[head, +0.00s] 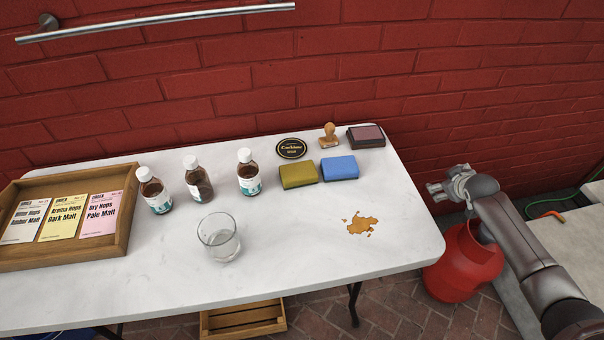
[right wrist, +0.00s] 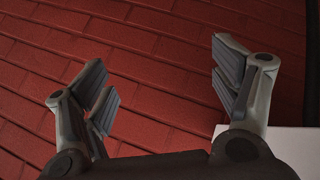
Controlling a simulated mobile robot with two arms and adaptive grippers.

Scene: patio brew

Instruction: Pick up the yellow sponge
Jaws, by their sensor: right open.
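The yellow sponge (head: 298,174) lies on the white table (head: 290,230) in the head view, left of and beside a blue sponge (head: 339,168). My right gripper (head: 436,194) is off the table's right edge, well to the right of the sponges. It is open and empty; in the right wrist view its two fingers (right wrist: 165,95) stand apart in front of the red brick wall. The sponge is not in the right wrist view. My left gripper is not in view.
Behind the sponges are a round black label (head: 291,148), a wooden stamp (head: 329,137) and an ink pad (head: 366,136). Several brown bottles (head: 248,172), a glass (head: 219,238) and a wooden tray (head: 128,225) stand left. A brown spill (head: 360,225) lies front right. A red gas cylinder (head: 462,265) stands beside the table.

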